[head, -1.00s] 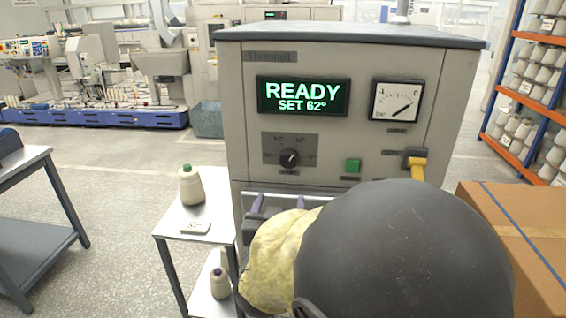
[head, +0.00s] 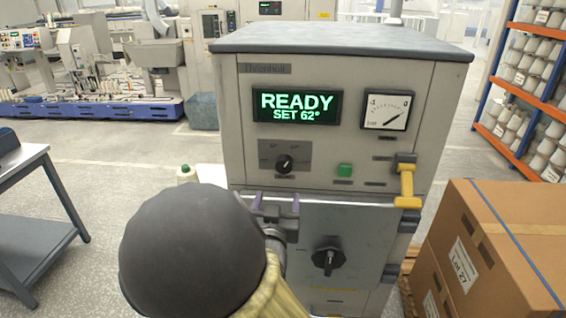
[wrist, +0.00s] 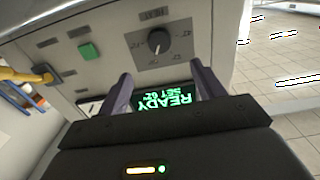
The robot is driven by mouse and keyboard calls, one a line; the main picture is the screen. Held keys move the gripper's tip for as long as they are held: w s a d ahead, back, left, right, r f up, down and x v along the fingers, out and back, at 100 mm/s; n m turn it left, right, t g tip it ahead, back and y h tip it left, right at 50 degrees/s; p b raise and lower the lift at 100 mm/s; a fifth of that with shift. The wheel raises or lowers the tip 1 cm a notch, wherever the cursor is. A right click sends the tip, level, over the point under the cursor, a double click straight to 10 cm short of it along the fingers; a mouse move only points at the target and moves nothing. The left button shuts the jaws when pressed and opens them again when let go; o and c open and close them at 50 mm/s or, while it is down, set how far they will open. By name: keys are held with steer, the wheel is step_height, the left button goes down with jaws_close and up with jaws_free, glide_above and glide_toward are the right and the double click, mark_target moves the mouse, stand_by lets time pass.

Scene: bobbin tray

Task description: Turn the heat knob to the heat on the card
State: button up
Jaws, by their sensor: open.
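The heat knob (head: 285,164) is a small black dial on a grey plate on the machine's front panel. It also shows in the wrist view (wrist: 158,41). The scale marks around it are too small to read. The display (head: 297,106) reads "READY SET 62°". My gripper (head: 277,204) is open and empty, just below the knob in the head view. In the wrist view its two fingers (wrist: 163,84) stand apart, with the display between them and the knob just beyond their tips. No card can be made out now; my arm covers most of the side table.
A green button (head: 344,170) and a yellow-handled lever (head: 407,185) are right of the knob. A large black door knob (head: 329,258) is below. Cardboard boxes (head: 500,240) stand at the right. A bobbin (head: 186,174) shows behind my arm.

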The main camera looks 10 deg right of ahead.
mark_target(284, 168)
steer(key=p+x, duration=0.6)
steer(key=x, duration=0.7)
steer(key=shift+w+d+f, duration=0.15)
steer(key=shift+w+d, duration=0.05)
steer(key=shift+w, duration=0.15)
steer(key=shift+c, duration=0.5)
steer(key=c, duration=0.9)
steer(key=shift+n, duration=0.4)
steer(key=n+b, duration=0.1)
steer(key=n, duration=1)
